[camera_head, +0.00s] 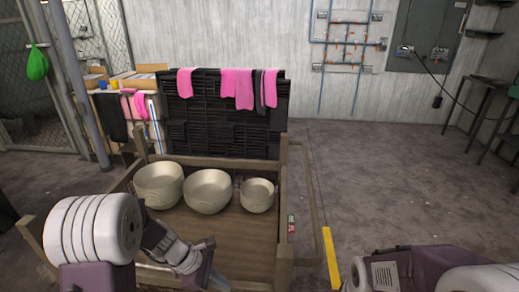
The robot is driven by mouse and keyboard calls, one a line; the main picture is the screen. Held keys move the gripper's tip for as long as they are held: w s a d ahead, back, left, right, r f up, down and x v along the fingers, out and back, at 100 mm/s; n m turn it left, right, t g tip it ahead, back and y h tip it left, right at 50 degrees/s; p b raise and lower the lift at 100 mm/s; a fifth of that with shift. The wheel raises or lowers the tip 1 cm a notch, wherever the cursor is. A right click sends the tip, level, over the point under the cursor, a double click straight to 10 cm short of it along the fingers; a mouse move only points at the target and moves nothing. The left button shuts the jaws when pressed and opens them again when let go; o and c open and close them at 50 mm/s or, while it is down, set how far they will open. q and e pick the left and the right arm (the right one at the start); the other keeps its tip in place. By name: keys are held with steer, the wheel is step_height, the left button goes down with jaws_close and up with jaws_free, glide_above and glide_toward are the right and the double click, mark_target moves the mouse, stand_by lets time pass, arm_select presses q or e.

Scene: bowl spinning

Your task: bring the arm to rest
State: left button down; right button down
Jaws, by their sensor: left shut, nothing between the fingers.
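My left arm comes in from the lower left, and its gripper (204,262) is over the near part of the wooden tray table (236,232). The gripper is shut and empty, apart from the bowls. Three pale bowls stand upright in a row along the table's far side: a left bowl (159,184), a middle bowl (208,191) and a smaller right bowl (258,195). Parts of my right arm show at the lower right, but its gripper is not in view.
A black crate stack (225,125) with pink cloths (243,90) stands behind the table. A small item (291,223) lies on the table's right rail. Open floor (375,180) lies beyond.

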arm_select(q)
steer(key=s+d+r+m+y, duration=0.1)
steer(key=s+r+m+y, duration=0.15)
steer(key=s+m, duration=0.35)
steer(key=s+a+f+m+y, duration=0.1)
steer(key=s+a+m+y, duration=0.4)
steer(key=m, duration=0.6)
step_height(320, 180, up, 15)
steer(key=w+a+h+p, duration=0.1)
steer(key=w+p, duration=0.1)
steer(key=p, duration=1.3)
steer(key=shift+r+m, duration=0.2)
steer(key=shift+m, duration=0.2)
steer(key=shift+h, duration=0.25)
